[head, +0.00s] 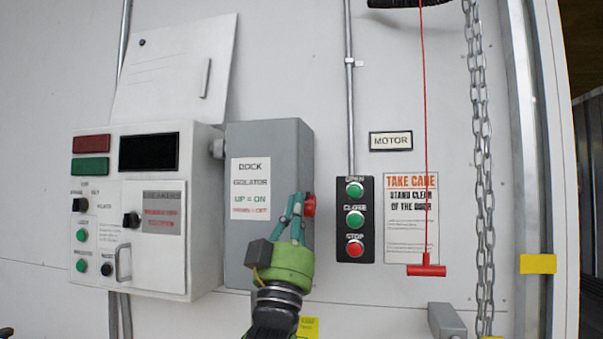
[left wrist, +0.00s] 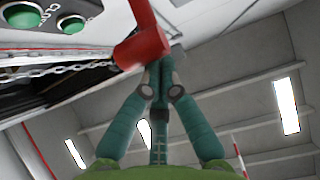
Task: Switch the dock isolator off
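The dock isolator (head: 266,140) is a grey box on the wall with a label reading up = on, down = off. Its red handle (head: 309,205) is on the box's right side; its up or down position is hard to tell. My left gripper (head: 297,200) is in front of the box's right edge, tips at the handle. In the left wrist view the green fingers (left wrist: 160,65) come together at the tips, right against the red handle (left wrist: 145,47), which partly hides them. I see no handle clearly between them. My right gripper is not in view.
A white breaker cabinet (head: 203,190) stands left of the isolator. A button panel (head: 354,248) with open, close and stop is close on the right. Further right hang a red pull cord with handle (head: 426,270) and a chain (head: 483,170).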

